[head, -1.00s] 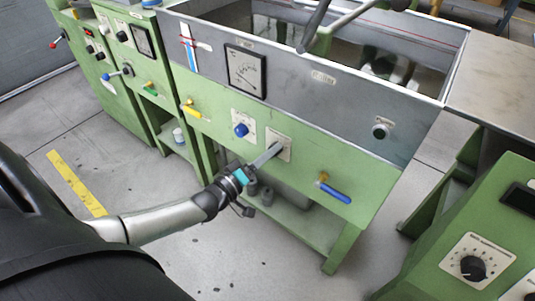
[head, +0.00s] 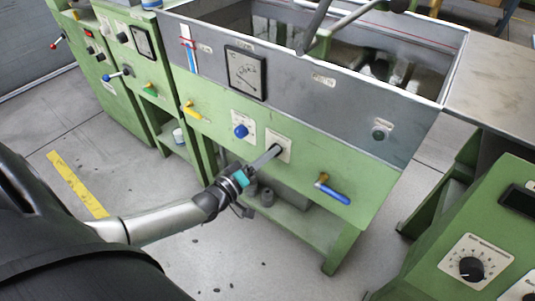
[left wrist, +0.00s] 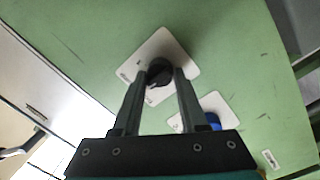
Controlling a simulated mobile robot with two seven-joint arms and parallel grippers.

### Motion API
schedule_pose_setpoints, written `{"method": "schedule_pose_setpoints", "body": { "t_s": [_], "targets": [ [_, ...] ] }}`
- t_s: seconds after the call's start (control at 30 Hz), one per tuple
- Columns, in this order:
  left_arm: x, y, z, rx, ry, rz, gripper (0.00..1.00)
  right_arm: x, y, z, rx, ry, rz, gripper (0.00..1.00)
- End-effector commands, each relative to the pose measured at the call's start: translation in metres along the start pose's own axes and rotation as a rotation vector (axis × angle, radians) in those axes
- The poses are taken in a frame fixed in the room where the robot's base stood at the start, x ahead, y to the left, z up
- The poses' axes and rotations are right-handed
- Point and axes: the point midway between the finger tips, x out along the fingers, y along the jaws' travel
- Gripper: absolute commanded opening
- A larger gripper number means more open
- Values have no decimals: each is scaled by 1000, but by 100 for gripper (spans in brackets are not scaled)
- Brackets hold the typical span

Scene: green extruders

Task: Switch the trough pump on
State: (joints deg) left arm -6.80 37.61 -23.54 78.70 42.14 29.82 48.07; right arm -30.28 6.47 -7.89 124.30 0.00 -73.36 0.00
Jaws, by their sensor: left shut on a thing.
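The trough (head: 350,100) is a grey-walled tank on a green frame. On its green front panel (head: 225,112), a white plate (head: 286,157) carries a black rotary knob, which shows in the left wrist view (left wrist: 159,68). My left gripper (head: 276,151) reaches the knob from the front. In the left wrist view its two fingers (left wrist: 161,76) are shut on the knob, one on each side. In the head view the fingers hide most of the knob. A round lamp (head: 379,135) on the grey wall looks dark green. My right gripper is out of view.
A blue knob (head: 240,131) sits just left of the gripped knob. A yellow-handled valve (head: 192,112) and a blue-handled valve (head: 334,194) stick out from the panel. Another green machine (head: 465,240) stands at right. The floor in front is clear.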

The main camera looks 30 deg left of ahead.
Motion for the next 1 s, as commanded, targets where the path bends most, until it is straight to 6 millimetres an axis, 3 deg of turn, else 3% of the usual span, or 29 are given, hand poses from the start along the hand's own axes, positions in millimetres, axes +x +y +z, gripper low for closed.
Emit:
{"method": "schedule_pose_setpoints", "body": {
  "t_s": [0.67,1.0],
  "targets": [
    [-1,3,-1,553,-31,-46,0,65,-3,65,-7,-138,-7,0],
    [-1,3,0,830,-46,-66,0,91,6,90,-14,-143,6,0]
  ]
}}
